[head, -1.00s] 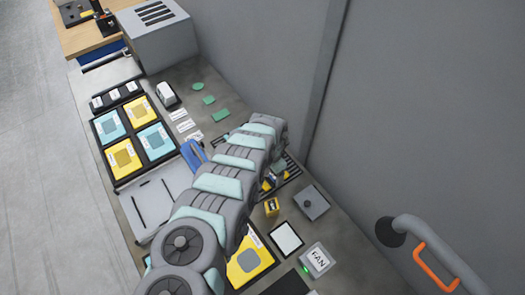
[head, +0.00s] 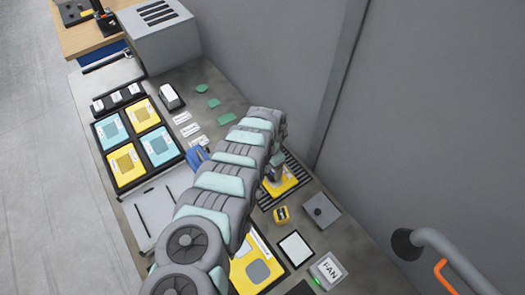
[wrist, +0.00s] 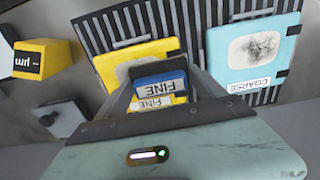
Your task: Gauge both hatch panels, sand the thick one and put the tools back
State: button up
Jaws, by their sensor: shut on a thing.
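My gripper (head: 274,178) is shut on a blue block marked FINE (wrist: 160,82), over the slatted grate (head: 293,172). A yellow panel (wrist: 118,62) with a grey patch lies on the grate under the block; part of it shows in the head view (head: 288,186). A yellow piece with a second FINE label (wrist: 152,103) shows beneath the blue one. I cannot tell whether the block touches the panel. A teal panel (wrist: 280,72) marked COARSE, with a dark scuffed patch, lies beside it; my arm hides it in the head view. A yellow device with a dark display (wrist: 40,62) stands left of the grate.
A yellow panel (head: 243,281) lies near the front, beside a white pad (head: 295,248) and a FAN button (head: 327,268) with a green light. A grey plate with a knob (head: 321,210) is nearby. A dark rack (head: 131,146) holds several teal and yellow panels.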

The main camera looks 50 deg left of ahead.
jog(key=shift+a+r, duration=0.1)
jog(key=shift+a, duration=0.25)
jog(key=r+p, duration=0.2)
jog(key=shift+s+a+r, duration=0.15)
jog(key=shift+s+r, duration=0.15)
jog(key=shift+s, duration=0.05)
notch_tip(320, 180, up, 5)
jog(key=p, duration=0.4)
jog(key=shift+r, duration=0.1)
